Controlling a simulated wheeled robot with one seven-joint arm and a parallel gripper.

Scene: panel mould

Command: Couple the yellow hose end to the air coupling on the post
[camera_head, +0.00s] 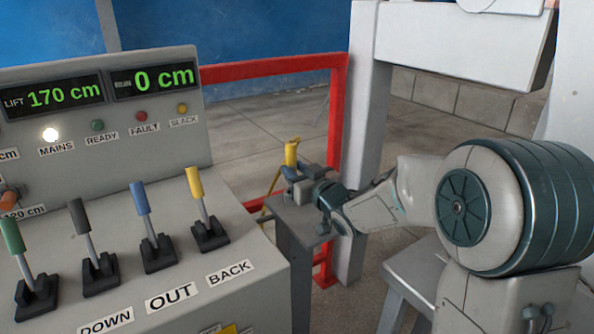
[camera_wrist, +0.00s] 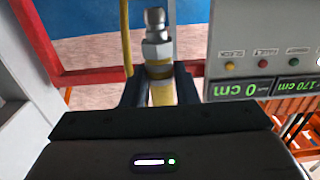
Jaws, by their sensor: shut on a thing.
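My gripper (camera_head: 291,174) is shut on the yellow hose end (camera_head: 291,152), just above a grey post (camera_head: 297,255) beside the control panel. In the wrist view the dark fingers (camera_wrist: 160,88) close around the yellow body of the hose end (camera_wrist: 162,95). Its bare metal fitting (camera_wrist: 156,45), with a hex collar, sticks out beyond the fingers. The yellow hose shows beside it in the wrist view (camera_wrist: 126,35) and hangs behind the post in the head view (camera_head: 273,183). I cannot make out the air coupling; the gripper covers part of the post top.
The grey control panel (camera_head: 100,120) with its levers stands left of the post. A red rail frame (camera_head: 338,115) is behind the post. A pale upright (camera_head: 368,100) stands behind my arm. A grey stand (camera_head: 405,270) is at the lower right.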

